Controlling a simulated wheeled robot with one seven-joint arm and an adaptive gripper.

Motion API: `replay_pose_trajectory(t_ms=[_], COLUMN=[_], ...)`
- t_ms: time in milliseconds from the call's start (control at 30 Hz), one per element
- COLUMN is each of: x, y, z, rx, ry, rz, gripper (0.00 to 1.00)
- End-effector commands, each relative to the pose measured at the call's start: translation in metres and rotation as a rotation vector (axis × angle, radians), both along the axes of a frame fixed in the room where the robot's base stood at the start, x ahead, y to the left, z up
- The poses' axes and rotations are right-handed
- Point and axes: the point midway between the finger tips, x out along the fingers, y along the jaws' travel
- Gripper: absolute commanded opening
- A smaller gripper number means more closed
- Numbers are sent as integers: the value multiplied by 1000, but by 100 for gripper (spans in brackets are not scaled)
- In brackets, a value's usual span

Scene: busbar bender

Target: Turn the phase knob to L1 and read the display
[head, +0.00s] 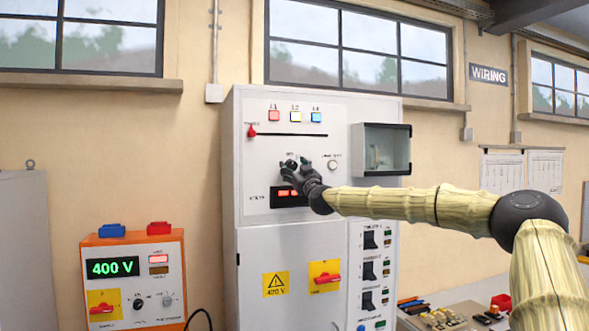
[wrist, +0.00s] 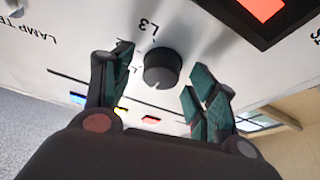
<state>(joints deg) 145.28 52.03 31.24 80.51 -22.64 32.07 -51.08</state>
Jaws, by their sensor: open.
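The phase knob (wrist: 162,68) is a dark round knob on the white panel of the grey cabinet (head: 315,240). An upside-down L3 label shows beside it in the wrist view; another label is partly hidden by a finger. Which position the knob points to I cannot tell. My gripper (wrist: 156,72) is open, its fingers on either side of the knob; contact is not clear. In the head view my gripper (head: 300,172) covers most of the knob. The red-lit display (head: 284,193) is just below, partly hidden by my gripper; its corner (wrist: 262,8) shows in the wrist view, digits unreadable.
Red, yellow and blue lamps (head: 295,116) and a red slider handle (head: 251,130) sit above the knob. A lamp test button (head: 332,165) and an open clear-fronted box (head: 382,150) are to the right. An orange unit (head: 133,280) reading 400 V stands left.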

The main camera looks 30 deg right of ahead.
Motion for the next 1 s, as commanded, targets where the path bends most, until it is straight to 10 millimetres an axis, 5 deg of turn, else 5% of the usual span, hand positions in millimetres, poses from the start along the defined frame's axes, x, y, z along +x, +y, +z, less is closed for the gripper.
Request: replay_pose_trajectory(t_ms=[67,333,1000], x=[0,0,-1], y=[0,-1,0], z=[0,0,-3], rx=[0,0,119], ry=[0,0,-36], rz=[0,-1,-4], gripper=[58,13,13])
